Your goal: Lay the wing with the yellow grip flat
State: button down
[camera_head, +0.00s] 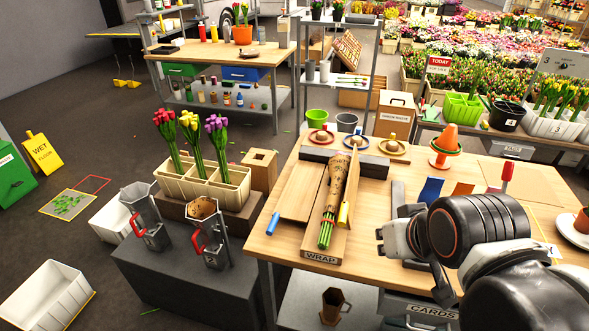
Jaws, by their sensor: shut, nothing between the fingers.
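The wrap board, labelled WRAP (321,258), lies on the wooden table. Its right wing (351,180) stands up, seen nearly edge-on, with the yellow grip (344,214) at its near end. The left wing (302,191) lies flat, with a blue grip (272,223) at its near left corner. Between them lies a bunch in speckled brown paper (337,181), green stems toward me. My gripper (382,240) is shut and empty, to the right of the yellow grip and apart from it. My forearm hides the table's right front.
Ribbon rolls on a dark bar (357,163) stand behind the board. An orange cone (447,141), a blue piece (431,190) and a red-handled tool (506,178) are on the table's right part. A tulip planter (203,189) stands left of the table.

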aim_at(347, 207)
jog(key=i+j+z, duration=0.1)
jog(key=j, duration=0.55)
jog(key=i+j+z, duration=0.1)
jog(key=j, duration=0.55)
jog(key=i+j+z, duration=0.1)
jog(key=j, duration=0.6)
jog(key=z, duration=0.85)
